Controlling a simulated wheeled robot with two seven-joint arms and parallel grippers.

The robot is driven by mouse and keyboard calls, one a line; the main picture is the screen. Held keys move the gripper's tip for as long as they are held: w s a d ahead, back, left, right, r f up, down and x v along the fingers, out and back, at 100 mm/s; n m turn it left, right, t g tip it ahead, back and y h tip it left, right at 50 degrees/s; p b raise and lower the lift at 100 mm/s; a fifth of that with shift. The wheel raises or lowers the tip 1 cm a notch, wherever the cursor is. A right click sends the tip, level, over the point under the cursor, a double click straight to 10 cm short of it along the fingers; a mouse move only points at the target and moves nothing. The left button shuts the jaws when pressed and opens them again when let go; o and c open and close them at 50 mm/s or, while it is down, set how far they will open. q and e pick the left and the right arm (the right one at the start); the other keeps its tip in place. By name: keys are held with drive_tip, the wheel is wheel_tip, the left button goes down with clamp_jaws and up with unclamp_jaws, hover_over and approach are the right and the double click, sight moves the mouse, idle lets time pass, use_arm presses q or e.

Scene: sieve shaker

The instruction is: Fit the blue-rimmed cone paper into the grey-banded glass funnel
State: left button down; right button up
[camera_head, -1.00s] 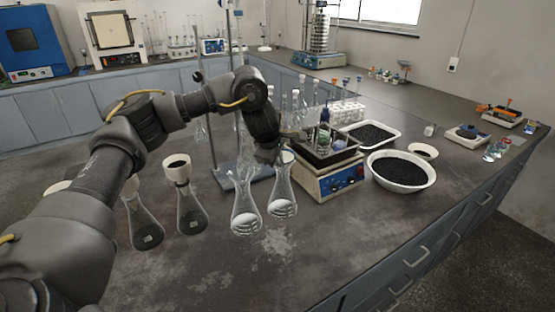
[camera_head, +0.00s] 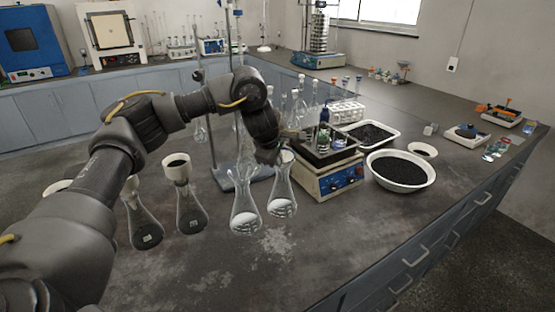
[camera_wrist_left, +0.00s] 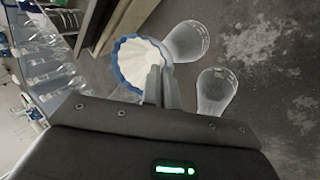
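The blue-rimmed cone paper (camera_wrist_left: 140,58), white and pleated, opens toward the camera in the left wrist view. My left gripper (camera_wrist_left: 162,72) has its fingers close together over the paper's rim and appears shut on it. In the head view my left gripper (camera_head: 276,153) is above the neck of the right clear flask (camera_head: 282,198), with a pale piece of the paper (camera_head: 287,156) showing below it. A clear glass funnel shape (camera_head: 241,176) shows at the left clear flask; its grey band cannot be made out. Whether the paper touches glass is unclear. My right gripper is out of view.
Two dark-bottomed flasks (camera_head: 191,212) stand left, near a white funnel with dark contents (camera_head: 176,170). A hotplate-like device (camera_head: 338,182) carrying a tray of bottles stands close right. A white bowl of black grains (camera_head: 398,171) is farther right. The front bench top is clear.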

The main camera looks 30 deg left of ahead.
use_arm(q)
drive_tip(key=shift+s+a+f, duration=0.1)
drive_tip(key=shift+s+f, duration=0.05)
drive_tip(key=shift+f, duration=0.35)
drive_tip(key=shift+s+f, duration=0.15)
drive_tip(key=shift+f, duration=0.35)
drive_tip(key=c, duration=1.6)
unclamp_jaws()
drive_tip(key=shift+r, duration=0.1)
drive_tip(key=shift+w+a+r+p, duration=0.1)
drive_tip(key=shift+w+r+p, duration=0.15)
drive_tip(key=shift+r+p, duration=1.2)
drive_tip(key=shift+w+r+p, duration=0.2)
drive_tip(key=shift+r+p, duration=0.9)
drive_tip(key=shift+r, duration=0.5)
